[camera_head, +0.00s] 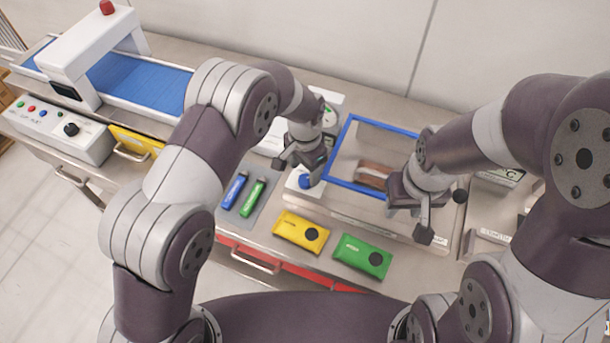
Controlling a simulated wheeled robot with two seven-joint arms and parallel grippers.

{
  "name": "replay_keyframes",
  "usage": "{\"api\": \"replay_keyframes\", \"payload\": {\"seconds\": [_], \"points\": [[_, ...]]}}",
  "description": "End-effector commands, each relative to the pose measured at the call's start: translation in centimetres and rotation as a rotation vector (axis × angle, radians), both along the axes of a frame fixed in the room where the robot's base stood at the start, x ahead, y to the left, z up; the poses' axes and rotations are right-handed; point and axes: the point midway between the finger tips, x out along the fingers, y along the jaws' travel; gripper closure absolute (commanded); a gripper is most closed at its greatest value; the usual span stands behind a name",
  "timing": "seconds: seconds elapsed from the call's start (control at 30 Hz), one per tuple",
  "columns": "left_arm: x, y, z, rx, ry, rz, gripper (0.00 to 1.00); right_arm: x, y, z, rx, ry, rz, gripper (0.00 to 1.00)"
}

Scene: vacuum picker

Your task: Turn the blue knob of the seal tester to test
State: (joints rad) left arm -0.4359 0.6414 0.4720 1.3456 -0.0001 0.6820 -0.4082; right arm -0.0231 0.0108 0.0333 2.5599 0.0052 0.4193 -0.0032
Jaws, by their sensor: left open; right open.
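The blue knob (305,181) sits on a small pale panel at the left front of the seal tester, a clear box with a blue-framed lid (344,131). My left gripper (298,168) is open, pointing down right over the knob. Its fingers hide part of the knob, and I cannot tell whether they touch it. The knob's setting and labels are not readable. A brownish item (373,172) shows inside the clear box. My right gripper (410,218) is open and empty over the box's right front part.
A yellow pouch (300,232) and a green pouch (362,256) lie in front of the tester. Blue (234,190) and green (252,197) sticks lie on a grey mat to its left. A blue conveyor (140,82) with a control box (58,130) stands far left.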

Motion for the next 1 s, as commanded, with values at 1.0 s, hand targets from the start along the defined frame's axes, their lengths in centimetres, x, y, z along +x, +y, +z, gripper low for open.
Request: {"api": "replay_keyframes", "payload": {"seconds": [1.0], "points": [[0.3, -0.1, 9.2, -0.008, -0.018, 0.033, 0.36, 0.0, 0.0, -2.3, 0.0, 0.0, 0.0, 0.6]]}}
